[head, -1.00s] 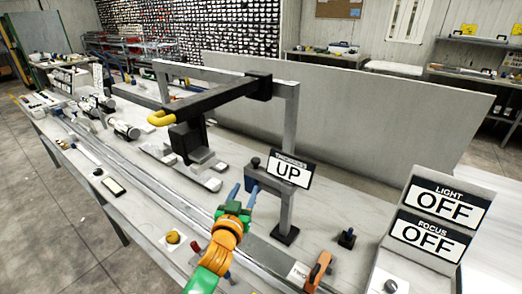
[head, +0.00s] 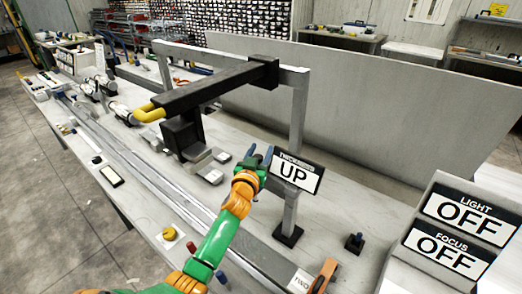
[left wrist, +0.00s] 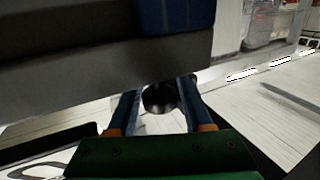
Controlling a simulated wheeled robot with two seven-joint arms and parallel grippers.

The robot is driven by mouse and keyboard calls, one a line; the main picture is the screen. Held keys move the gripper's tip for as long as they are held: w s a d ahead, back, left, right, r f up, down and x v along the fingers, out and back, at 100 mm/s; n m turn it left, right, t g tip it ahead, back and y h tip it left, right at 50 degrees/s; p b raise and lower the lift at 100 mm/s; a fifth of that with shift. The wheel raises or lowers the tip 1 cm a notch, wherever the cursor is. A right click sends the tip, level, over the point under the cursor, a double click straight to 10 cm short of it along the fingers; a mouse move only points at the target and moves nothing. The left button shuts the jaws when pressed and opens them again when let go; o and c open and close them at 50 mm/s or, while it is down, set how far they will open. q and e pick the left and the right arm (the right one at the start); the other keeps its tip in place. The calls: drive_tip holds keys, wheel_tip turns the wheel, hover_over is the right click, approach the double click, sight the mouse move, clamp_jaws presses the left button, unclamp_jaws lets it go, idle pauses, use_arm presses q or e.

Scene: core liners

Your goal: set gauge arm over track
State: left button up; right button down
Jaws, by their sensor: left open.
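A sign reading UP (head: 294,173) is on the frame's near post. My left gripper (head: 258,157), with blue fingers, is open beside the sign's left edge. In the left wrist view, a round black knob (left wrist: 160,98) sits between or just beyond the open fingers (left wrist: 158,108); contact cannot be told. The knob is mostly hidden by the gripper in the head view. My right gripper is not in view.
Light and focus signs (head: 455,232) both read OFF at the right. An orange lever (head: 324,276) stands near the post's foot. A grey panel (head: 400,125) runs behind the bench.

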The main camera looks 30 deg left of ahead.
use_arm(q)
drive_tip(key=shift+r, duration=0.15)
clamp_jaws()
idle(1.4)
